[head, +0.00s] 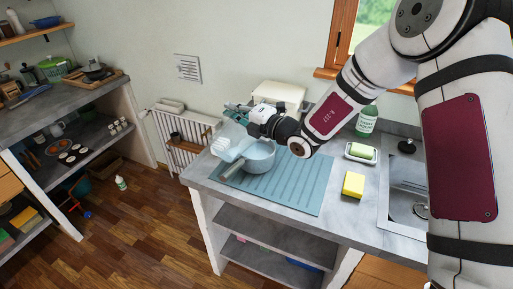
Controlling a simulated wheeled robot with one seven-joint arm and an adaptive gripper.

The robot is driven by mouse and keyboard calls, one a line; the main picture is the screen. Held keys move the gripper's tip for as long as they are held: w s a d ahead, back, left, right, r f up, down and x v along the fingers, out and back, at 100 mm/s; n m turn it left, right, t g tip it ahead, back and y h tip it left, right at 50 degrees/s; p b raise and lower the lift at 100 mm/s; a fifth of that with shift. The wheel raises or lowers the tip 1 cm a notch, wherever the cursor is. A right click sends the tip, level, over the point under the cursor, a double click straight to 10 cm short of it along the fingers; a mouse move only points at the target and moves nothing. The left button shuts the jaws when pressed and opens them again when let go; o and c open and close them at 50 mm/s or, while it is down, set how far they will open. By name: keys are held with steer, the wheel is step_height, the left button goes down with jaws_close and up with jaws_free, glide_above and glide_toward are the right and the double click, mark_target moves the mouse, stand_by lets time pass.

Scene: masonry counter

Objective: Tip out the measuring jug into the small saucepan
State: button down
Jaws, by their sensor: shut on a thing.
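The small saucepan (262,160) is grey-blue and stands upright on the teal ribbed mat, its handle pointing to the lower left. A pale blue, see-through shape that looks like the measuring jug (231,152) is at the saucepan's left rim. It appears tilted; whether it touches the rim, and what is in it, I cannot tell. My gripper (240,113) is above and left of the saucepan, shut on the jug, though the grip itself is small and hard to see.
The teal mat (290,195) has free room in front of the saucepan. A yellow sponge (353,184), a soap dish (361,153), a green bottle (367,121) and the sink (407,190) lie to the right. A white bin-like box (279,95) stands behind.

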mark_target(221, 134)
steer(key=shift+w+d, duration=0.1)
steer(key=shift+w, duration=0.05)
steer(key=s+a+n+p, duration=0.1)
steer(key=s, duration=0.1)
steer(key=s+a+r+n+p, duration=0.1)
steer(key=p, duration=0.1)
steer(key=s+a+r+n+p, duration=0.1)
steer(key=s+p, duration=0.1)
steer(key=shift+s+a, duration=0.2)
steer(key=shift+s, duration=0.15)
steer(key=shift+w+f+n, duration=0.25)
steer(key=shift+w+n, duration=0.05)
steer(key=shift+w, duration=0.05)
steer(key=shift+s+a+r+n+p, duration=0.45)
steer(key=shift+s+r+n+p, duration=0.1)
steer(key=shift+s+n+p, duration=0.2)
steer(key=s+a+f+n, duration=0.5)
steer(key=s+f+n, duration=0.2)
steer(key=n, duration=0.4)
steer(key=shift+a, duration=0.15)
